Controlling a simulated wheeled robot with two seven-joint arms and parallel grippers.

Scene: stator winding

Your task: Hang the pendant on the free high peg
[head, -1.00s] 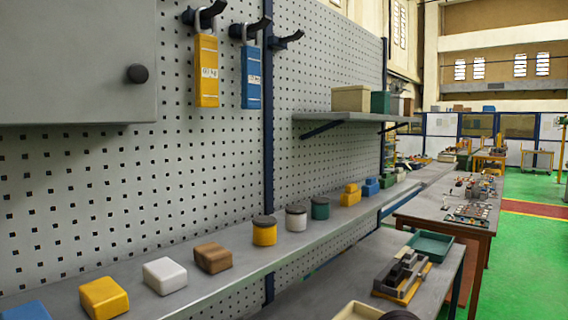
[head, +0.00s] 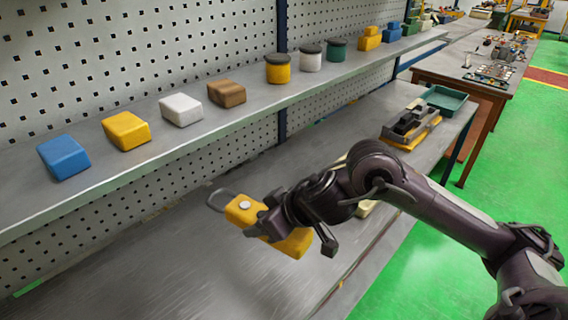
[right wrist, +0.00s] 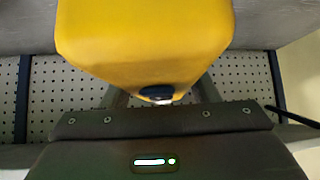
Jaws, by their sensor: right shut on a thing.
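The pendant (head: 293,243) is a yellow box-like body with a white round spot and a grey wire loop at its upper left end in the head view. My right gripper (head: 262,222) is shut around its middle and holds it tilted above the lower bench. In the right wrist view the yellow pendant (right wrist: 145,40) fills the top middle, between the fingers. My left gripper is not in view. The pegs are outside the current views.
A shelf (head: 95,185) along the pegboard (head: 140,45) holds blue, yellow, white and brown blocks and several lidded jars. The lower bench (head: 190,270) is bare at left. A dark fixture (head: 410,125) and green tray (head: 445,98) stand on its far end.

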